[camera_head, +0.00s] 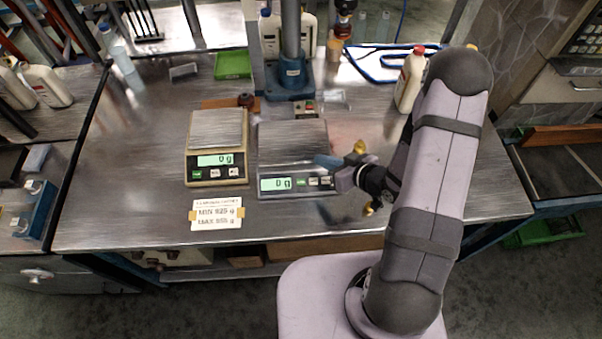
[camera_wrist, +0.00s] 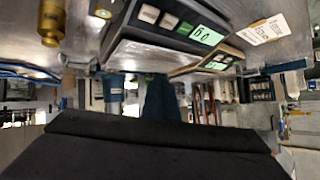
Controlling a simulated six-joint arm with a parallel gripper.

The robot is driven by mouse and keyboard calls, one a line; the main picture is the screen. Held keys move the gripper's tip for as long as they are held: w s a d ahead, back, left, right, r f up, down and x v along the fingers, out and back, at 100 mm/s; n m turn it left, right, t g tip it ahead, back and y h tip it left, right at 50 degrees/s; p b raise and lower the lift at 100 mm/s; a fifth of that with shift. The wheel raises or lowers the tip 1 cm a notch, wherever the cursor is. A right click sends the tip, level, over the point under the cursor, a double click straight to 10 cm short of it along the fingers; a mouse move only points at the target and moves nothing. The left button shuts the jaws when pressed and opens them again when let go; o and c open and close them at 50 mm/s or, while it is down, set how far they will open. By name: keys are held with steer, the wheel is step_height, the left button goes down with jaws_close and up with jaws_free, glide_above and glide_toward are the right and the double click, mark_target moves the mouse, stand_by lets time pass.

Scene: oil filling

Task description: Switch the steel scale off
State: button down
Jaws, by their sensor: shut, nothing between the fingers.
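The steel scale (camera_head: 292,150) stands at the middle of the bench, right of a beige scale (camera_head: 216,142). Its display (camera_head: 274,184) is lit and reads 0 g. A green button (camera_head: 298,183) and darker buttons (camera_head: 320,181) sit right of the display. My gripper (camera_head: 328,162) is shut and empty, over the right front part of the steel scale; I cannot tell whether it touches it. In the wrist view the steel scale shows at a tilt, with its lit display (camera_wrist: 206,35) and pale buttons (camera_wrist: 167,20).
The beige scale's display (camera_head: 215,160) is lit at 0 g. A paper card (camera_head: 217,213) lies in front of it. A blue-based stand (camera_head: 290,80) rises behind the scales. A white bottle (camera_head: 410,80) stands behind my arm. The bench's front left is clear.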

mark_target(301, 182)
steer(key=s+a+r+g+y+p, duration=0.1)
steer(key=s+a+r+g, duration=0.1)
steer(key=s+a, duration=0.3)
steer(key=shift+s+a+n+y+p, duration=0.2)
steer(key=shift+n+y+p, duration=0.2)
steer(key=shift+w+f, duration=0.1)
steer(key=shift+f, duration=0.1)
steer(key=w+f+b, duration=0.1)
steer(key=f+b, duration=0.1)
steer(key=w+f+b, duration=0.1)
steer(key=f+b, duration=0.1)
steer(key=f, duration=0.1)
steer(key=f+b, duration=0.3)
steer(key=shift+w, duration=0.4)
steer(key=shift+f, duration=0.15)
stand_by(1.6)
steer(key=shift+w+f, duration=0.2)
steer(key=shift+f, duration=0.05)
steer(key=shift+w+f+b, duration=0.1)
steer(key=shift+f+b, duration=0.3)
steer(key=shift+b, duration=0.1)
stand_by(0.8)
steer(key=shift+r, duration=0.1)
steer(key=shift+s+r+p, duration=0.3)
steer(key=shift+r+p, duration=0.4)
steer(key=shift+p, duration=0.05)
